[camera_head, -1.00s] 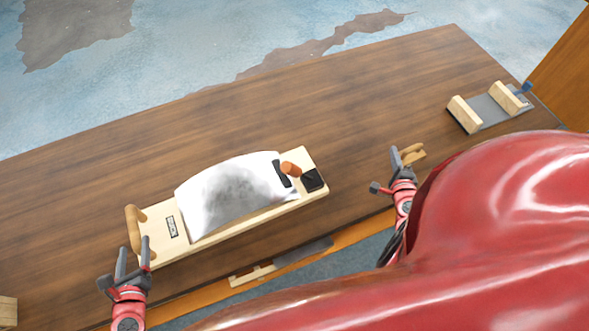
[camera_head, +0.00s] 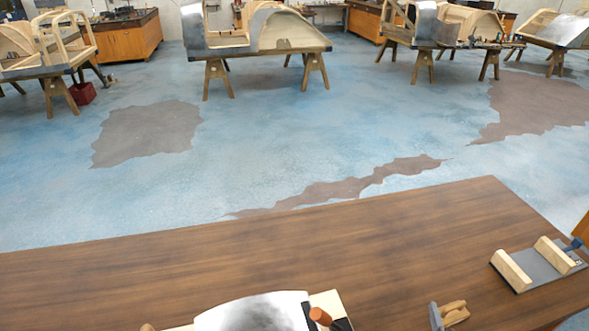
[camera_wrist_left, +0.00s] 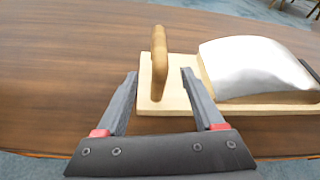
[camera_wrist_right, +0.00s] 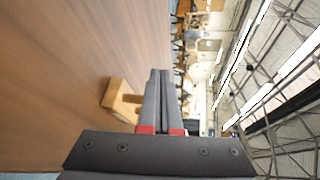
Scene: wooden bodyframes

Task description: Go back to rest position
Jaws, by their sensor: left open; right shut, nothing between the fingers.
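My left gripper (camera_wrist_left: 160,75) is open in the left wrist view. Its fingers point at the wooden handle (camera_wrist_left: 159,58) of a light wooden board (camera_wrist_left: 180,104). The handle shows in the gap, seemingly just beyond the fingertips, and the jaws do not grip it. My right gripper (camera_wrist_right: 160,74) is shut and empty in the right wrist view. Its fingertips also show at the bottom of the head view (camera_head: 436,317), beside a small wooden piece (camera_head: 455,313). That piece also shows in the right wrist view (camera_wrist_right: 119,101). My left gripper is outside the head view.
A grey plate with two wooden blocks (camera_head: 540,266) sits at the right. The table's middle is clear. Wooden frames on sawhorses (camera_head: 265,45) stand far behind.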

